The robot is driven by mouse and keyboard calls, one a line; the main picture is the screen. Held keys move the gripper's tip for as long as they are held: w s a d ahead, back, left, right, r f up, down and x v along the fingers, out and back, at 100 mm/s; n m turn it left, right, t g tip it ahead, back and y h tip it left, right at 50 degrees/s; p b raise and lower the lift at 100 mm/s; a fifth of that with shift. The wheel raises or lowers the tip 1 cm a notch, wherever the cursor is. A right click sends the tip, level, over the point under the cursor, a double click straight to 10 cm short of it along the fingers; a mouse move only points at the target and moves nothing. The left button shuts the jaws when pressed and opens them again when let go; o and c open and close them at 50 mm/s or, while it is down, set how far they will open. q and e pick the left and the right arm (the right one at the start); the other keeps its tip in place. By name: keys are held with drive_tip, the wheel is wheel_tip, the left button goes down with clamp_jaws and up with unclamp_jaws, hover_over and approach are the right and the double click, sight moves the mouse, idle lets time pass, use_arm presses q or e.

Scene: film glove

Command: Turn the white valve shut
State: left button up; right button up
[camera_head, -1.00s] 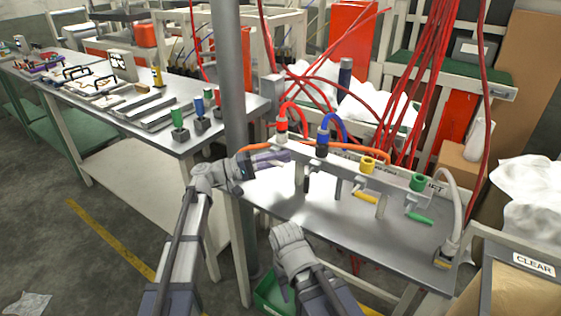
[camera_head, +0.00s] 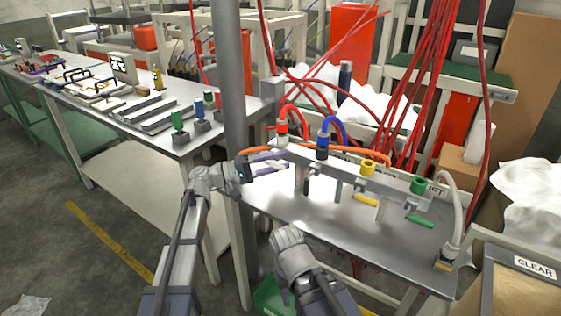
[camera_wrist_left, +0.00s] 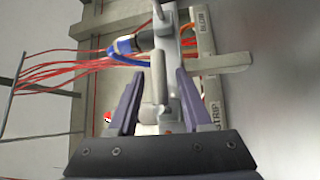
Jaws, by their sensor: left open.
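A pipe manifold (camera_head: 345,170) stands on the grey metal table, with red, blue, yellow and green fittings along it. A white valve handle (camera_head: 270,166) sits at its left end; it also shows as a pale lever (camera_wrist_left: 158,75) in the left wrist view. My left gripper (camera_head: 286,162) is open, its two purple-grey fingers on either side of the white handle. In the left wrist view, the fingers (camera_wrist_left: 160,82) show gaps to the lever.
Yellow (camera_head: 366,201) and green (camera_head: 420,221) handles hang to the right. A grey post (camera_head: 228,75) stands close behind my left arm. Red hoses (camera_head: 415,100) hang behind. A box labelled CLEAR (camera_head: 520,280) is at the right.

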use_arm(q)
drive_tip(key=b+v, duration=0.1)
drive_tip(key=v, duration=0.6)
use_arm(e)
drive_tip(key=shift+f, duration=0.6)
use_arm(q)
drive_tip(key=shift+a, duration=0.25)
use_arm(e)
drive_tip(key=shift+a, duration=0.1)
